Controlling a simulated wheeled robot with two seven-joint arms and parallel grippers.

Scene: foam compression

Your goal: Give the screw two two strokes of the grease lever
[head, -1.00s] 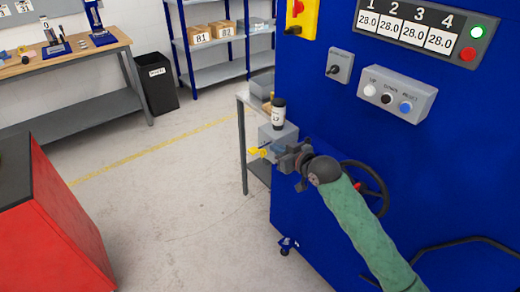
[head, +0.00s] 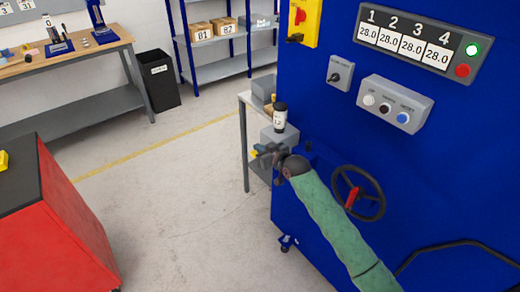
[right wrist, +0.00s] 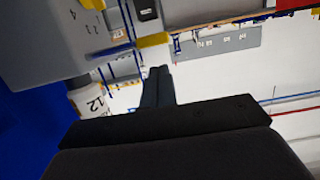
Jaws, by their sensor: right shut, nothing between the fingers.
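The grease unit is a grey box (head: 280,137) on the blue machine's left side. A black-capped bottle with a white label (head: 280,118) stands on it; the label shows in the right wrist view (right wrist: 92,103). A small yellow part, apparently the grease lever's end (head: 254,153), shows just left of my right gripper (head: 264,151). The gripper partly hides it, and I cannot tell whether they touch. The right gripper's fingers, also in the right wrist view (right wrist: 157,86), are shut and empty. My left gripper is out of view.
The blue machine (head: 310,225) carries a handwheel (head: 358,192), a button box (head: 396,103) and a display (head: 417,36) reading 28.0 in each field. A grey side table (head: 243,140) stands behind it. A red cabinet (head: 60,235) is at left, with open floor between.

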